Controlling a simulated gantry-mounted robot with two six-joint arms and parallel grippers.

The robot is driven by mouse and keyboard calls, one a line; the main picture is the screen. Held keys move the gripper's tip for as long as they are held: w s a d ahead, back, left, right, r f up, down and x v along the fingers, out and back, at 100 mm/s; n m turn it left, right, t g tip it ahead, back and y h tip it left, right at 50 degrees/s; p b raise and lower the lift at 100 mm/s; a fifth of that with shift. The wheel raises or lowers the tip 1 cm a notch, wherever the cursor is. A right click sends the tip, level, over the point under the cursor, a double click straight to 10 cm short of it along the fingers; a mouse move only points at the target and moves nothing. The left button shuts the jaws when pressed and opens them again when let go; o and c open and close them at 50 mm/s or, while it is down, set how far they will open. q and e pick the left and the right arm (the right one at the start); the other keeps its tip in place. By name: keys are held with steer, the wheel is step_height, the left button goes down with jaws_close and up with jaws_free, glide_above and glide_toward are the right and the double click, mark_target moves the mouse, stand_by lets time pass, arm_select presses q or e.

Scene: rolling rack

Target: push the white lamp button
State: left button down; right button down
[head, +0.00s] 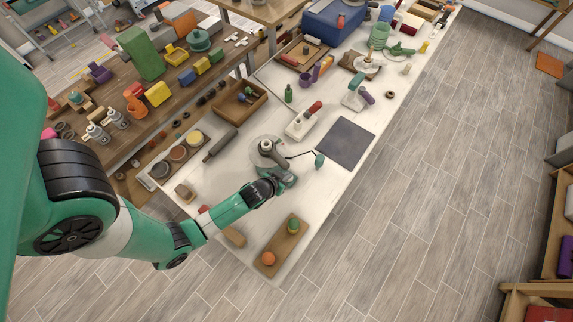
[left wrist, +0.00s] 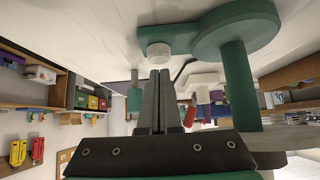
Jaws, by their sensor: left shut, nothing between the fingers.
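The lamp shows in the head view as a grey round shade (head: 266,150) over a partly hidden green base. In the left wrist view, which looks upside down, its green base (left wrist: 215,32), green post (left wrist: 238,90) and white button (left wrist: 158,52) show. The button is a short white cylinder on the base's narrow end. My left gripper (head: 279,182) is at the lamp base. Its fingers (left wrist: 160,74) are shut and empty, lined up with the button. A small gap seems to show between tips and button. The button is hidden in the head view. My right gripper is not in view.
A dark square mat (head: 345,143) lies right of the lamp, and a green piece on a black cord (head: 319,160) lies between. A wooden board (head: 268,247) with an orange and a green ball is near the table's front corner. A grey roller (head: 220,145) lies left.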

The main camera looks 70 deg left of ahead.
mark_target(274, 160)
arm_select(q)
steer(key=shift+f, duration=0.4)
steer(key=shift+f+b, duration=0.85)
steer(key=shift+f, duration=0.05)
steer(key=shift+s+f, duration=0.15)
steer(key=shift+f, duration=0.2)
steer(key=shift+s, duration=0.15)
steer(key=r+p, duration=0.1)
steer(key=r, duration=0.1)
steer(key=r+p, duration=0.4)
steer(key=shift+w+a+r, duration=0.1)
steer(key=shift+w, duration=0.3)
steer(key=v, duration=0.9)
steer(key=shift+s, duration=0.2)
